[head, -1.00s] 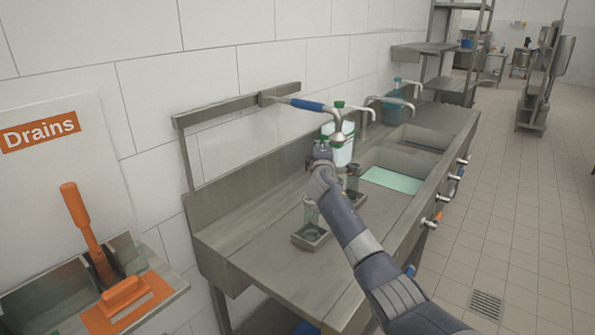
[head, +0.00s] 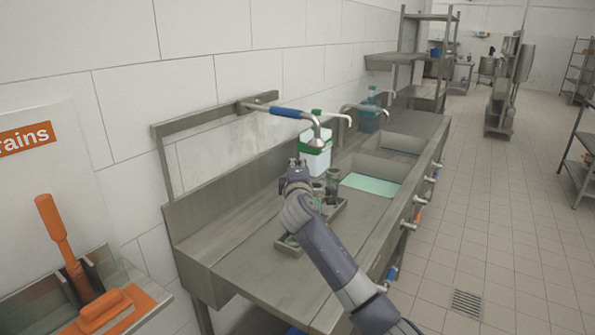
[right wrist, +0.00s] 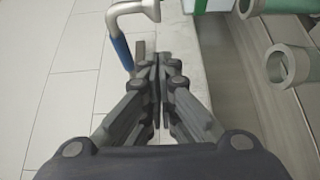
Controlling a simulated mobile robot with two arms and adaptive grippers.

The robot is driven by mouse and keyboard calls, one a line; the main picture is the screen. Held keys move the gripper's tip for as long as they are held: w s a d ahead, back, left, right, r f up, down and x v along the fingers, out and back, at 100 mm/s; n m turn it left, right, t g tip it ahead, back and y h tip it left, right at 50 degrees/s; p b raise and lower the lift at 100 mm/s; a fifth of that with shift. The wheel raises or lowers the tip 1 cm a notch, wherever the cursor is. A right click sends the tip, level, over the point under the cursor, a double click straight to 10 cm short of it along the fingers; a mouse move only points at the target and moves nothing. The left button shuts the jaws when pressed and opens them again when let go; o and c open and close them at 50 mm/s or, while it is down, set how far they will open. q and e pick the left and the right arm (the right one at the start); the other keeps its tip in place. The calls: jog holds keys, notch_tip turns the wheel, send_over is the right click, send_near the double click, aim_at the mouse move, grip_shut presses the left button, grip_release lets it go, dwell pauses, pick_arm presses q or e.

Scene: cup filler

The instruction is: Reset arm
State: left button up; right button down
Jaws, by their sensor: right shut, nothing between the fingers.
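My right gripper (head: 297,163) is in the head view, above the left side of the steel counter, below and left of the tap with the blue sleeve (head: 290,112). In the right wrist view its fingers (right wrist: 160,62) are together with nothing between them. Two cups (head: 333,180) (head: 318,191) stand just right of the gripper, apart from it. A cup also shows at the right of the wrist view (right wrist: 290,66). My right wrist and forearm hide part of the cup tray (head: 342,209). My left gripper is in neither view.
A white and green container (head: 316,157) stands behind the gripper near the wall. An orange-handled tool (head: 60,235) is at the left.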

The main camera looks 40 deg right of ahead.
jog(key=shift+s+a, duration=0.4)
jog(key=shift+s, duration=0.1)
